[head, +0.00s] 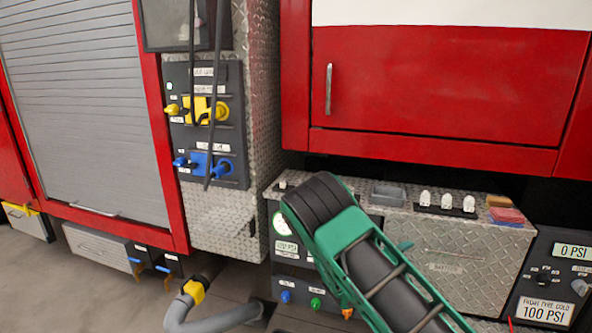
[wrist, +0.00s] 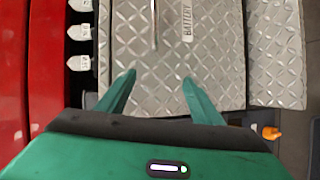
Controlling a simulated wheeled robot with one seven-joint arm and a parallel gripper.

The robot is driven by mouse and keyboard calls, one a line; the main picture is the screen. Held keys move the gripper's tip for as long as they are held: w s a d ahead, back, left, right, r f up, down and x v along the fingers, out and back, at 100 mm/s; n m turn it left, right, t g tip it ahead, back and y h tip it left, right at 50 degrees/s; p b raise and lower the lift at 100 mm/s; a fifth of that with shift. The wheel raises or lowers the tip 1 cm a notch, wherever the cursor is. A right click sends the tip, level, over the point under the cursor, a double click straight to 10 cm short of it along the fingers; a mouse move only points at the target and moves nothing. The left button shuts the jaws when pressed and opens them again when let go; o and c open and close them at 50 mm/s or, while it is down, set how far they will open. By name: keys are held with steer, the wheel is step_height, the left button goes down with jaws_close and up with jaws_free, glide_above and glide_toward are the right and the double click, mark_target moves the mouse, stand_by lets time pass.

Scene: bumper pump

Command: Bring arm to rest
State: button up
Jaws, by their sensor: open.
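My gripper (wrist: 159,80) shows in the wrist view with its two green fingers apart and nothing between them. Beyond the fingers is the silver diamond-plate battery box (wrist: 175,55), with a label reading "BATTERY". In the head view, my green and black arm reaches across the lower middle and covers part of the same battery box (head: 470,262). My fingers are mostly hidden there behind my arm. I cannot tell how far the fingertips are from the plate.
White-tipped switches (head: 448,201) and a red and tan block stack (head: 505,213) sit on the box top. A gauge panel (head: 550,275) stands right. A red cabinet door (head: 440,90) is above. A grey hose (head: 205,317) lies lower left, below the yellow and blue valve panel (head: 207,130).

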steer(key=s+d+r+m+g+y, duration=0.1)
steer(key=s+d+r+m+g, duration=0.3)
steer(key=s, duration=0.3)
steer(key=s+d+r+m+g+y, duration=0.1)
steer(key=s+d+r+m+g, duration=0.15)
steer(key=s+d, duration=0.4)
steer(key=s+d+r+m+g+y, duration=0.1)
steer(key=s+d+r+m+g, duration=0.25)
steer(key=s, duration=0.45)
steer(key=s+a+r+m+y, duration=0.1)
steer(key=s+a+r+y, duration=0.1)
steer(key=s, duration=0.7)
steer(key=s+a+r+m+y, duration=0.2)
steer(key=s+a+r+y, duration=0.1)
steer(key=s, duration=0.7)
steer(key=s+a+r+m+y, duration=0.2)
steer(key=s+a+r+y, duration=0.1)
steer(key=s, duration=0.6)
steer(key=shift+s+a+r, duration=0.15)
steer(key=shift+a+r, duration=0.35)
steer(key=shift+a, duration=0.4)
steer(key=shift+w+f+g, duration=0.25)
steer(key=shift+w+g, duration=0.05)
steer(key=shift+w, duration=0.3)
steer(key=shift+c, duration=0.7)
